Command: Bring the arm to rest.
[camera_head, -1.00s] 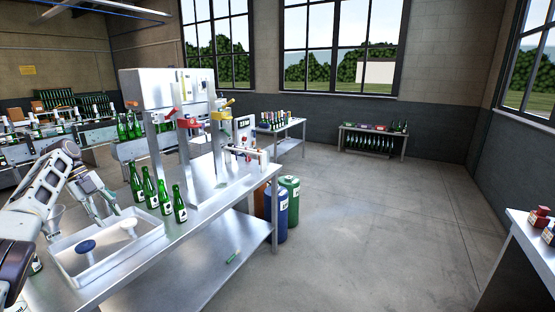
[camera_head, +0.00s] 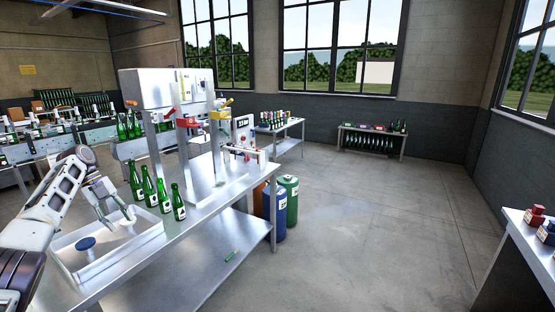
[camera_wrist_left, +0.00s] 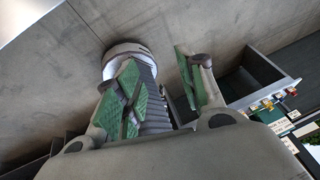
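My left arm comes in from the left side of the head view, and its gripper (camera_head: 120,224) hangs over the white tray (camera_head: 152,235) on the steel bench. In the left wrist view the two green-padded fingers of this gripper (camera_wrist_left: 163,88) stand apart with a clear gap. I see nothing gripped between them. A grey ribbed part with a pale round end shows behind the fingers; I cannot tell what it is. My right arm and gripper are not in view.
Blue and green bins (camera_head: 288,200) stand past the bench.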

